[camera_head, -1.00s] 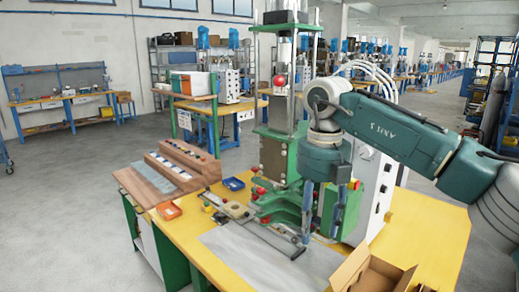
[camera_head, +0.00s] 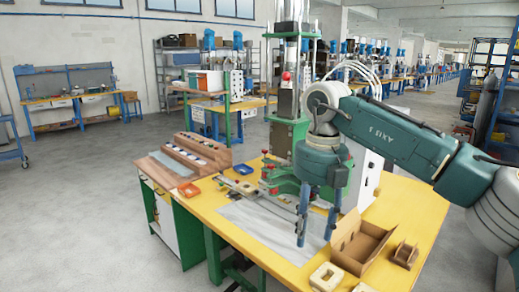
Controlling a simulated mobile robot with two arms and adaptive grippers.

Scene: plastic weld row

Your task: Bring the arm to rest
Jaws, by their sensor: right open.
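My right arm comes in from the right, and my right gripper (camera_head: 317,242) hangs with its fingers pointing down. The two blue-grey fingers are apart and nothing shows between them. The fingertips are over the grey sheet (camera_head: 262,232) on the yellow table, beside an open cardboard box (camera_head: 350,240). I cannot tell the exact height of the tips above the sheet. My left gripper is not in view.
The green press machine (camera_head: 287,140) stands behind the gripper, partly hidden by my arm. Pale blocks (camera_head: 326,276) and a small brown piece (camera_head: 404,254) lie near the box. Grey floor is clear farther left.

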